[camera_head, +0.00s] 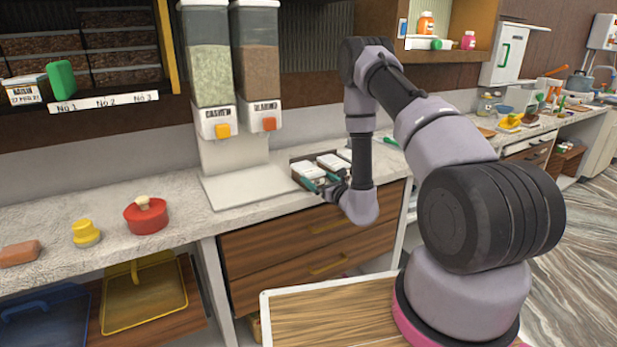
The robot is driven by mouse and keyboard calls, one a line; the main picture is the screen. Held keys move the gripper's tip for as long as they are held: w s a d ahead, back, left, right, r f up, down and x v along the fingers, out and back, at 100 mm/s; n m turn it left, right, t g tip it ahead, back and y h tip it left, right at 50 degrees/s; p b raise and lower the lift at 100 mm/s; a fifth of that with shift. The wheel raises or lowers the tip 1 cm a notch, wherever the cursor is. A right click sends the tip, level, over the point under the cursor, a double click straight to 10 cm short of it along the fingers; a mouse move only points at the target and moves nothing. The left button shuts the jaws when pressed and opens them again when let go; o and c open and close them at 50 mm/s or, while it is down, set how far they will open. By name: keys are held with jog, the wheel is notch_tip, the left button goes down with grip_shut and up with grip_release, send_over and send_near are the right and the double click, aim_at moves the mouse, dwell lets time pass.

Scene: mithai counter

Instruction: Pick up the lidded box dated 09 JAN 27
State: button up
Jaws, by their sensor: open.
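Small white-lidded boxes stand in a dark tray on the counter by the wall: one at the left (309,169), one in the middle (332,161), and part of another (345,154) behind my arm. No date can be read on them. My gripper (324,183) is open and low at the front of these boxes, its teal fingertips close to the left and middle ones. I cannot tell whether it touches either. Another lidded box (26,90) with a printed label sits on the left shelf; its small print is too blurred to read.
Two dispensers (210,60) (257,60) stand left of the boxes. A red lidded pot (146,215), a yellow-topped item (86,233) and a brown block (19,253) lie on the front left counter. A green item (61,80) is on the shelf. Counter between pot and dispensers is clear.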

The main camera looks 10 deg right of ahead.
aim_at(308, 172)
jog(key=shift+x, duration=3.05)
jog(key=c, duration=1.4)
